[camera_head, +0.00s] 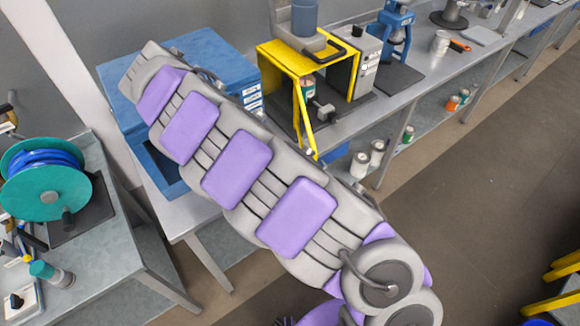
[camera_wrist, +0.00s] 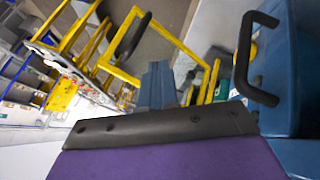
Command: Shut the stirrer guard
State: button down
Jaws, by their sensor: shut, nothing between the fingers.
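The yellow stirrer guard (camera_head: 280,57) stands on the bench in the head view, around a stirrer with a grey-blue top (camera_head: 304,18). A narrow yellow framed panel, seen nearly edge-on, stands out at its left front towards the bench edge, so the front looks open. A black handle shows near its top. In the wrist view, yellow frames with a black handle (camera_wrist: 133,37) show beyond my gripper (camera_wrist: 157,84). My gripper is shut and empty, apart from those frames. In the head view my arm hides its fingertips.
A blue cabinet (camera_head: 200,48) with labelled drawers stands left of the guard; a blue body with a black handle (camera_wrist: 252,60) is close at right in the wrist view. A grey control box (camera_head: 370,55) and blue device (camera_head: 397,25) stand right.

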jog(key=s+b+x, duration=0.1)
jog(key=b+x, duration=0.1)
jog(key=x, duration=0.8)
jog(key=shift+s+f, duration=0.45)
jog(key=shift+d+r, duration=0.1)
jog(key=shift+d, duration=0.8)
jog(key=shift+s+a, duration=0.1)
